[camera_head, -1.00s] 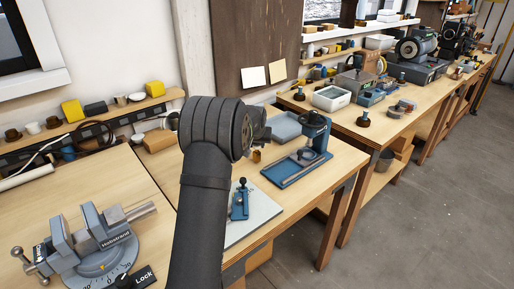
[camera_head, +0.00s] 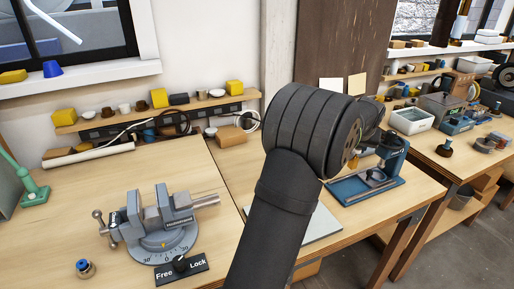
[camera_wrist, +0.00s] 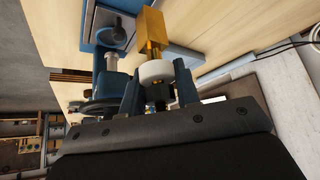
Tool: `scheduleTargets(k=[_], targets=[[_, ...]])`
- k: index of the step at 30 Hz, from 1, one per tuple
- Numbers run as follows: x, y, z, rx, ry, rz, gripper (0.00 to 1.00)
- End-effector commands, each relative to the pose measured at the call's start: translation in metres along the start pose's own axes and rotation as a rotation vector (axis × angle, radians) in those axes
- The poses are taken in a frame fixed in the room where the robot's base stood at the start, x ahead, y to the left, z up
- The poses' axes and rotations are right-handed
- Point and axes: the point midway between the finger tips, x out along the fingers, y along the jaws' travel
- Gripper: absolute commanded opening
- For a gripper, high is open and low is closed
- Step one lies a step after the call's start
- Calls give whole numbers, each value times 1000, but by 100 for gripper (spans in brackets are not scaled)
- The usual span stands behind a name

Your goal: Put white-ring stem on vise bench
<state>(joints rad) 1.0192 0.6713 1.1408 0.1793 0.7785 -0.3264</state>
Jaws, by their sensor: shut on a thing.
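In the wrist view, my gripper (camera_wrist: 157,82) is shut on the white-ring stem, a part with a white ring (camera_wrist: 156,72) and a brass-coloured body (camera_wrist: 152,32) pointing away from the fingers. The ring sits between the two blue-grey fingers; the stem's near end is partly hidden. The vise bench (camera_head: 62,225) is the light wooden table at the left, bearing a grey vise (camera_head: 158,222) on a round graduated base.
A Free/Lock plate (camera_head: 181,268) lies before the vise, and a small blue-topped part (camera_head: 85,268) lies to its left. A green tool (camera_head: 30,190) stands at the left edge. A blue press (camera_head: 372,180) stands on the bench to the right. Bare wood shows behind the vise.

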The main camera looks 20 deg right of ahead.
Motion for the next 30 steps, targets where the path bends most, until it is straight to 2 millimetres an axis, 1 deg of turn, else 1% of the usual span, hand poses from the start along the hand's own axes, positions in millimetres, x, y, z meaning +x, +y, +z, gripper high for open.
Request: scheduleTargets(k=[2,5,8,11,12,14,15,17,18,19,20,21,23,24,26,27,29,30], targets=[[-1,0,-1,0,2,0,0],[-1,-7,-1,-7,1,-5,0],[-1,-30,-3,-31,1,-20,0],[-3,-69,-6,-72,1,-47,0],[-4,-89,-6,-93,2,-60,0],[-7,-121,-6,-128,1,-82,0],[-9,-143,-4,-151,0,-97,0],[-13,-174,-2,-186,0,-119,0],[-16,-196,0,-209,1,-133,0],[-19,-212,3,-227,0,-145,0],[-21,-227,5,-243,0,-155,0],[-25,-248,9,-266,-1,-170,0],[-31,-278,15,-300,0,-193,0],[-36,-298,20,-324,0,-207,0],[-43,-327,29,-358,-1,-229,0],[-49,-346,35,-381,-1,-244,0],[-58,-374,46,-415,0,-266,0],[-64,-393,53,-438,-1,-281,0]])
